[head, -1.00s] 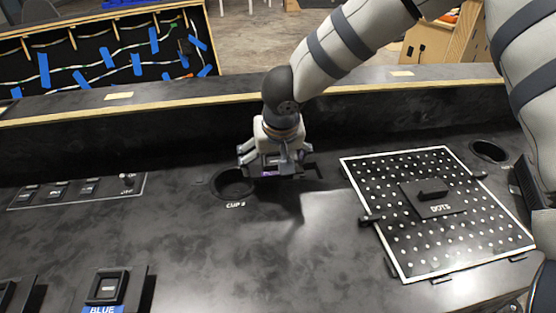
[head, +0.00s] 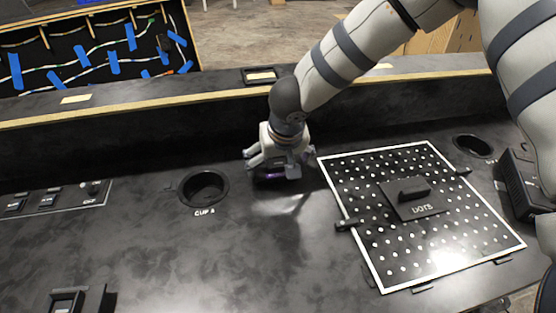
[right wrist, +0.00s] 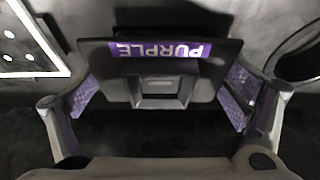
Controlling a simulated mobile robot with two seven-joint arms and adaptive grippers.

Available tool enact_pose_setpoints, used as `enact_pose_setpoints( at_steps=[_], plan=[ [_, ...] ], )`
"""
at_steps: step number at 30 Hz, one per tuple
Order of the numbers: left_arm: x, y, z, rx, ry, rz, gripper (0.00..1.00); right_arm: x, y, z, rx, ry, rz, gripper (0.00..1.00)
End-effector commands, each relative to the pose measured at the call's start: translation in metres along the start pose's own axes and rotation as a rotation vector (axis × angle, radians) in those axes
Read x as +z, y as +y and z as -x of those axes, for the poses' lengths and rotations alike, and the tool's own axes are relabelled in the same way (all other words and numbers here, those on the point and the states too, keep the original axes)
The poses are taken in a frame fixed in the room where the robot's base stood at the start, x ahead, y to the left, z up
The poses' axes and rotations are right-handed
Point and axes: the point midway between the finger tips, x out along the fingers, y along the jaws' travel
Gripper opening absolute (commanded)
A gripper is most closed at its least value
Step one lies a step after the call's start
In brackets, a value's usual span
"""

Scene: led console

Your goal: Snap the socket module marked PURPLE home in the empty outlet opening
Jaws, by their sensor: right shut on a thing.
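My right gripper (head: 279,172) is low over the console, right of the cup hole, pointing down. In the right wrist view, it is shut on the socket module marked PURPLE (right wrist: 160,65), a dark block with a purple label that reads upside down there. The module sits between the two fingers, which have purple inner faces. In the head view the module is mostly hidden under the gripper. A dark rectangle shows partly behind the module in the right wrist view; I cannot tell whether it is the outlet opening. My left gripper is out of view.
The cup hole (head: 203,187) is left of the gripper. The white-framed dotted panel (head: 420,215) with its DOTS block (head: 412,196) is at the right. A dark frame (head: 259,76) with a pale label is on the back ledge. Bare console lies in front.

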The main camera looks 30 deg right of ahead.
Motion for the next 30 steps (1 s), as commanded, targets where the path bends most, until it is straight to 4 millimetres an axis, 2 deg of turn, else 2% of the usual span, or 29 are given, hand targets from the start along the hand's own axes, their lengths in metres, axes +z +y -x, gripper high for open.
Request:
enact_pose_setpoints(
  at_steps=[30],
  plan=[
    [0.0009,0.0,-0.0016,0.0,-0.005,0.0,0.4,0.0029,0.0,-0.0074,0.0,0.0,0.0,0.6]
  ],
)
